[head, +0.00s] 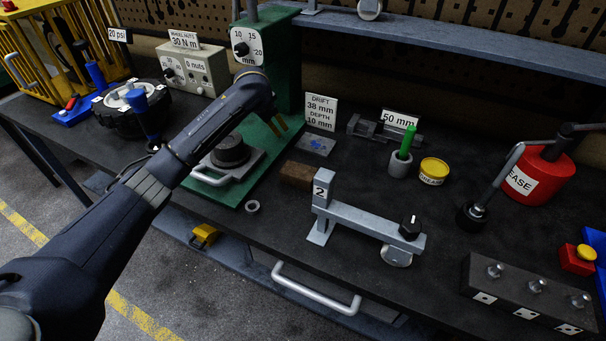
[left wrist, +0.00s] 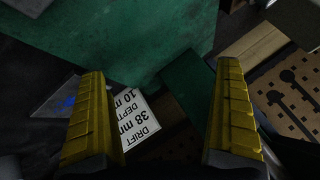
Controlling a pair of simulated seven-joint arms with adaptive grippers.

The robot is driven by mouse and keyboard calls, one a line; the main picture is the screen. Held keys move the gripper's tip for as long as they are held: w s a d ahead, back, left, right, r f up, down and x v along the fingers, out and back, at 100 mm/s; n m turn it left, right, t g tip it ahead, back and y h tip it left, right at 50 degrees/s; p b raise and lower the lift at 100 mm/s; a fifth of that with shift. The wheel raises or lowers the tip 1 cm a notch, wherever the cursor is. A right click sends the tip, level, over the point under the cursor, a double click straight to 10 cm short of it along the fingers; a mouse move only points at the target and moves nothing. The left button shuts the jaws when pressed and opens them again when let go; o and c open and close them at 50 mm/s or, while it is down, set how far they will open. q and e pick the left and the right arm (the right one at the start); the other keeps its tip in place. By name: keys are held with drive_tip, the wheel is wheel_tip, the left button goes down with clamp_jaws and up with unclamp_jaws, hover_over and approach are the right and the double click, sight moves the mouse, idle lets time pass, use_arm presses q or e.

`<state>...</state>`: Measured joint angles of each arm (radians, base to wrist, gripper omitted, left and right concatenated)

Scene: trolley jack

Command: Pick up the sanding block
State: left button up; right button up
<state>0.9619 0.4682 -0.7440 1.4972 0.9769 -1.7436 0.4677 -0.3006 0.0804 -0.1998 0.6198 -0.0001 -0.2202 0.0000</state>
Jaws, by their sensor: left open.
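A brown block (head: 297,175), which looks like the sanding block, lies on the dark bench behind the upright marked 2. I cannot make it out in the left wrist view. My left gripper (head: 278,126) is above and behind the block, apart from it, by the green press. In the left wrist view my left gripper (left wrist: 161,105) has its two yellow fingers wide apart with nothing held between them. The white drift and depth sign (left wrist: 139,118) shows beyond the fingers. My right gripper is not in view.
The green press (head: 272,70) stands beside my left arm. A grey stand marked 2 (head: 365,219) is close in front of the block. A grey plate with blue marks (head: 316,145) lies behind it. A green-handled tool (head: 407,140) and yellow tin (head: 433,171) are to the right.

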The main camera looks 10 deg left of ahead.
use_arm(q)
drive_tip(key=s+d+r+g+h, duration=0.1)
drive_tip(key=d+r, duration=0.2)
drive_tip(key=d, duration=0.3)
wheel_tip(320, 180, up, 6)
drive_tip(key=n+g, duration=0.5)
drive_tip(key=g, duration=0.2)
hover_over(299, 170)
wheel_tip(299, 170, down, 10)
drive_tip(key=shift+s+a+f, duration=0.1)
drive_tip(key=shift+a+f, duration=0.05)
drive_tip(key=shift+f, duration=3.3)
drive_tip(key=c, duration=1.1)
